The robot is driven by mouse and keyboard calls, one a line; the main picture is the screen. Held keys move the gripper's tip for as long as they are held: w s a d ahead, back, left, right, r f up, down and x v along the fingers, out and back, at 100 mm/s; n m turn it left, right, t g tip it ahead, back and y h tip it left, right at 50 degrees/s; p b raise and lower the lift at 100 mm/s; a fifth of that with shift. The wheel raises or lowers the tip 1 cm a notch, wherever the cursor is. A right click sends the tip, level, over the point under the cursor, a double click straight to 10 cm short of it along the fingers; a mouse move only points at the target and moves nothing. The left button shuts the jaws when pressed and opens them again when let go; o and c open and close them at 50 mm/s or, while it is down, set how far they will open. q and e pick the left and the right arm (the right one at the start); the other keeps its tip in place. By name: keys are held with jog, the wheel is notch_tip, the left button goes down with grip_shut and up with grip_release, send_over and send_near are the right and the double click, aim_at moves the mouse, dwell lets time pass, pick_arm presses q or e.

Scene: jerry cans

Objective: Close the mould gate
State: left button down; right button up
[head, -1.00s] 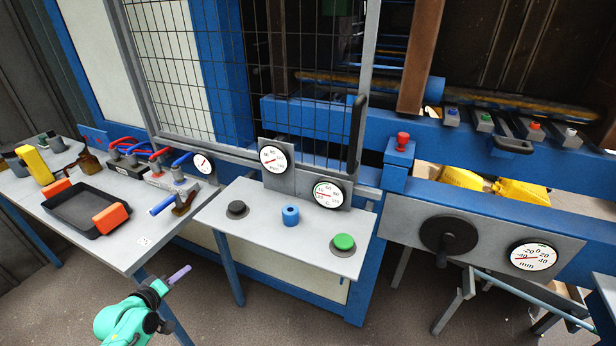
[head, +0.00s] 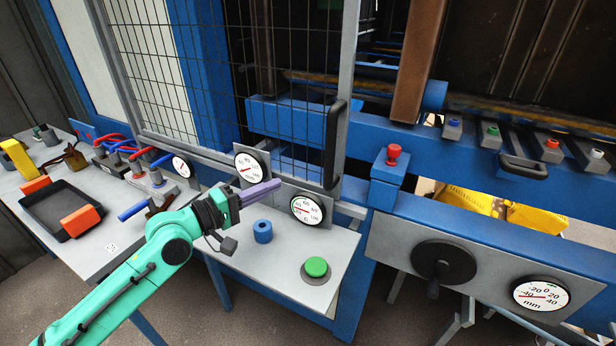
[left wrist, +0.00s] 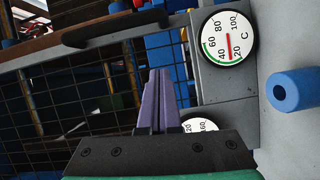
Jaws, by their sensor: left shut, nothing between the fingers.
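The mould gate (head: 205,75) is a grey-framed black mesh panel covering the left part of the machine opening. To the right of its edge the opening is uncovered. Its upright black handle (head: 335,145) is at the right edge; a black handle also shows in the left wrist view (left wrist: 122,28). My left gripper (head: 278,186), with purple fingers, is shut and empty. It appears in front of the gauges, left of and below the handle and apart from it. In the left wrist view its fingers (left wrist: 157,97) point toward the mesh. My right gripper is out of view.
Below the gate is a grey shelf (head: 285,285) with a blue cylinder (head: 262,231) and a green button (head: 316,267). A red knob (head: 393,153) sits on a blue post right of the handle. A handwheel (head: 443,262) is at lower right. A cluttered table stands left.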

pick_arm(q)
jog(key=p, duration=0.2)
send_near(318, 167)
jog(key=x, duration=0.4)
jog(key=shift+s+d+f+p, duration=0.25)
jog(key=shift+s+d+p, duration=0.35)
jog(key=shift+d+p, duration=0.15)
jog(key=shift+s+d+f+p, duration=0.25)
jog(key=shift+s+d+p, duration=0.4)
jog(key=shift+d+p, duration=0.05)
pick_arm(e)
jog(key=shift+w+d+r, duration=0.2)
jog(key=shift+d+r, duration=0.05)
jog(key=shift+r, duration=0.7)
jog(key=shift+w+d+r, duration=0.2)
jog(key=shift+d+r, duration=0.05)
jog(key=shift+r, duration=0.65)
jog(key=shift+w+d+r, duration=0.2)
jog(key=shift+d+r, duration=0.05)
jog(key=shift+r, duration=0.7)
